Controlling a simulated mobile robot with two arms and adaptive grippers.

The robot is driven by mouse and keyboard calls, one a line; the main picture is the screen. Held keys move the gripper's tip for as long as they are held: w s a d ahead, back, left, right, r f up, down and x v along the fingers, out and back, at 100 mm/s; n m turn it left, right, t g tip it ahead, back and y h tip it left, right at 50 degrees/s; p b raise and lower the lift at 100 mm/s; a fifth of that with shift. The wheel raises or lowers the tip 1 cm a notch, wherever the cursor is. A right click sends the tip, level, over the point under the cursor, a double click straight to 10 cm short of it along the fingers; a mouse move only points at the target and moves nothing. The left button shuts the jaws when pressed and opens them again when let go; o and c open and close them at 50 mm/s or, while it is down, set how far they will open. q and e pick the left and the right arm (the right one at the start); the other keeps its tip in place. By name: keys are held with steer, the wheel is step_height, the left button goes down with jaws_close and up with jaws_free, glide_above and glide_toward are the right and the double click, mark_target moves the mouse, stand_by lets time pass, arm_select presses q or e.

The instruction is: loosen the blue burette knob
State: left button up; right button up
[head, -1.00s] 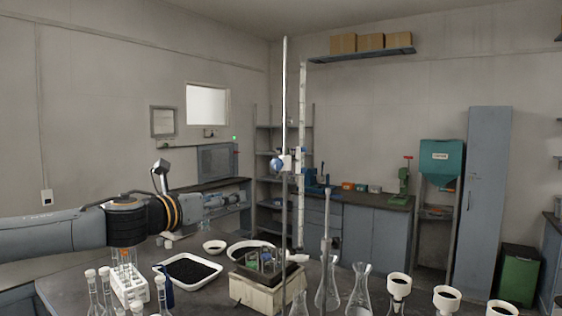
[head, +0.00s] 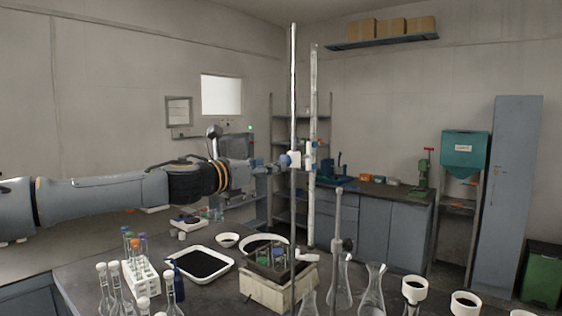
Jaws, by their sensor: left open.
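The burette stand's metal rod (head: 294,230) rises upright in the middle of the head view. The pale graduated burette (head: 313,95) stands upright just to its right. A white clamp (head: 296,159) sits on the rod, with the small blue knob (head: 285,161) on its left side. My left gripper (head: 276,166) comes in level from the left and is open, its fingertips right by the knob. I cannot tell whether they touch it or are around it. The fingers partly hide the knob. My right gripper is out of view.
Below the arm, the dark table holds a tray of black grains (head: 199,264), a tube rack (head: 141,281), white bowls and a pale box-shaped device (head: 275,287). Glass flasks (head: 374,290) and white funnels (head: 414,289) stand front right. The air left of the rod is taken by my arm.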

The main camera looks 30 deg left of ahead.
arm_select(q)
steer(key=shift+w+d, duration=0.2)
steer(key=shift+w, duration=2.55)
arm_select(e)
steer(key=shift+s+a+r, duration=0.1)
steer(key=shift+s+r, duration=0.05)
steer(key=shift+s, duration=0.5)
arm_select(q)
steer(key=shift+w, duration=0.1)
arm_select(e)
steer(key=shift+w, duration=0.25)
arm_select(q)
steer(key=c, duration=1.1)
steer(key=shift+c, duration=0.2)
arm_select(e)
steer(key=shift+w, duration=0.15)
